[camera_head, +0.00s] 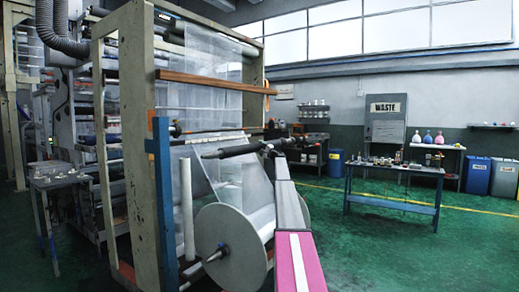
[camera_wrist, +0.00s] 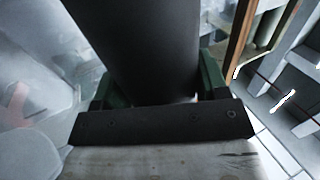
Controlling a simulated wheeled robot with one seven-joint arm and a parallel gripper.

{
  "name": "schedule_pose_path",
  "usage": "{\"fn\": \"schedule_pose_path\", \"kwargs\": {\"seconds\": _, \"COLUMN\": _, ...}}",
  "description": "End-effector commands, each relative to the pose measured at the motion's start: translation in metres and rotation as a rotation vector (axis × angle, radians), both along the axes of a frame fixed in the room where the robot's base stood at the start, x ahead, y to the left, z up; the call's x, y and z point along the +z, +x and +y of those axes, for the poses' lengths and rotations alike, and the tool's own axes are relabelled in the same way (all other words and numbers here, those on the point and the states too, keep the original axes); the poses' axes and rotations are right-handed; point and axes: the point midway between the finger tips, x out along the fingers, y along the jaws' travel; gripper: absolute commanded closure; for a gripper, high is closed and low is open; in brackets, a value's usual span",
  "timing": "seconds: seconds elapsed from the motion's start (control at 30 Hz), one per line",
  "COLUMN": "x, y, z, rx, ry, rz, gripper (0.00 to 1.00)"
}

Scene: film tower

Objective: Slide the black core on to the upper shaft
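The black core (camera_wrist: 140,45), a dark smooth cylinder, fills the upper middle of the wrist view. It runs between the green fingers of my gripper (camera_wrist: 160,85), which sit close against both its sides, so the gripper looks shut on it. In the head view the core (camera_head: 232,151) is a dark, nearly level bar in front of the clear film, with my gripper (camera_head: 272,147) near its right part. I cannot tell whether this is the upper shaft, or whether the core touches any shaft.
A large film roll with a pale disc (camera_head: 232,248) and protruding spindle (camera_head: 215,255) sits below. A blue post (camera_head: 163,200), a white upright tube (camera_head: 187,208) and a wooden beam (camera_head: 210,81) are close by. A blue table (camera_head: 392,203) stands right; green floor there is open.

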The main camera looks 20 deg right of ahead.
Motion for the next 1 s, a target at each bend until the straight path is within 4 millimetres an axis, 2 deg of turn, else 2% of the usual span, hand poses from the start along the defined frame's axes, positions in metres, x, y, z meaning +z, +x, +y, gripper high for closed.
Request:
{"fn": "schedule_pose_path", "kwargs": {"seconds": 0.03, "x": 0.001, "y": 0.003, "z": -0.003, "rx": -0.004, "ry": 0.004, "rz": 0.001, "gripper": 0.2}}
{"fn": "schedule_pose_path", "kwargs": {"seconds": 0.1, "x": 0.001, "y": 0.003, "z": -0.003, "rx": -0.004, "ry": 0.004, "rz": 0.001, "gripper": 0.03}}
{"fn": "schedule_pose_path", "kwargs": {"seconds": 0.4, "x": -0.001, "y": 0.001, "z": -0.003, "rx": -0.004, "ry": 0.0, "rz": 0.001, "gripper": 0.03}}
{"fn": "schedule_pose_path", "kwargs": {"seconds": 0.57, "x": -0.004, "y": -0.006, "z": -0.007, "rx": -0.004, "ry": 0.001, "rz": 0.002, "gripper": 0.03}}
{"fn": "schedule_pose_path", "kwargs": {"seconds": 0.77, "x": -0.015, "y": -0.028, "z": -0.021, "rx": -0.006, "ry": 0.001, "rz": 0.002, "gripper": 0.03}}
{"fn": "schedule_pose_path", "kwargs": {"seconds": 1.0, "x": -0.032, "y": -0.063, "z": -0.045, "rx": -0.005, "ry": 0.003, "rz": 0.002, "gripper": 0.03}}
